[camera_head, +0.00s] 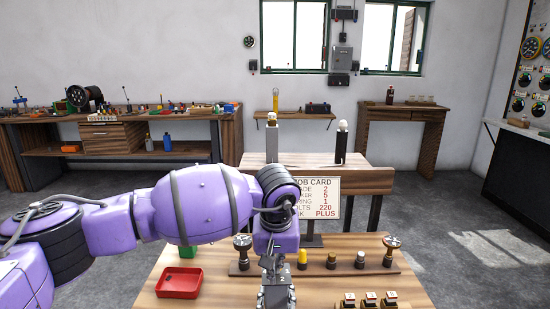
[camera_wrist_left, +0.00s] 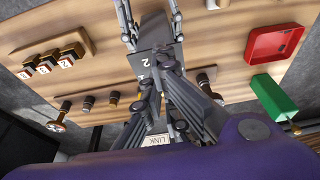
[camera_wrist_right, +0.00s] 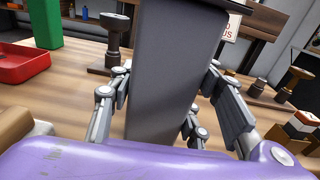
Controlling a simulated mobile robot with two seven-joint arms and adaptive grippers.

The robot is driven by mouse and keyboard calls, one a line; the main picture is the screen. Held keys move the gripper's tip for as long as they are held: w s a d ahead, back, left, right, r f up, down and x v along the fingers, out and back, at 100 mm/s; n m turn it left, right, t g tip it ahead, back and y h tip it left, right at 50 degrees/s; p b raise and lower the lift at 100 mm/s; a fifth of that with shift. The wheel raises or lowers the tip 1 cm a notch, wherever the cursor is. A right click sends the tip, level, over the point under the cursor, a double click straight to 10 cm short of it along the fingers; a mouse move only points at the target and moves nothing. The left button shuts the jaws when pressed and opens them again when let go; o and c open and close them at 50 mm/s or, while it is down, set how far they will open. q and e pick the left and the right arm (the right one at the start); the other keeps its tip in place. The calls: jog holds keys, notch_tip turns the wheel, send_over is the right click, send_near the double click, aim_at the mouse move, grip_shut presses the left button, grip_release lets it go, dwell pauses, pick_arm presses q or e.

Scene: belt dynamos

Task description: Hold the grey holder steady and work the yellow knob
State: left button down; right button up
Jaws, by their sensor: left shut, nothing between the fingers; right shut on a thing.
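The grey holder (camera_head: 276,298) stands upright at the front middle of the table, a "2" on its dark top part. In the right wrist view the holder (camera_wrist_right: 165,60) is a tall grey block, and my right gripper (camera_wrist_right: 165,88) is shut on its sides. The right fingers also show at the top of the left wrist view. My left gripper (camera_head: 271,265) is shut and empty at the holder's far, upper side; its fingers fill the middle of the left wrist view (camera_wrist_left: 158,88). A yellow cylinder (camera_head: 302,257) stands on the wooden strip behind; I cannot tell if it is the knob. No knob shows on the holder.
The wooden strip (camera_head: 318,268) carries several posts close behind the grippers. A red tray (camera_head: 179,284) and a green block (camera_head: 189,249) lie left. Several small labelled blocks (camera_head: 368,299) stand at front right. A job card (camera_head: 313,197) stands behind.

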pick_arm(q)
jog(key=shift+s+d+f, duration=0.3)
jog(key=shift+s+d, duration=0.05)
jog(key=shift+s, duration=0.15)
jog(key=shift+r, duration=0.1)
notch_tip(320, 180, up, 6)
jog(key=shift+w+a, duration=0.15)
jog(key=shift+a, duration=0.05)
jog(key=shift+r, duration=0.15)
jog(key=shift+a+f, duration=0.25)
jog(key=shift+f, duration=1.3)
jog(key=shift+a+f, duration=0.2)
jog(key=shift+f, duration=1.3)
jog(key=shift+w+f, duration=0.15)
jog(key=shift+w, duration=0.25)
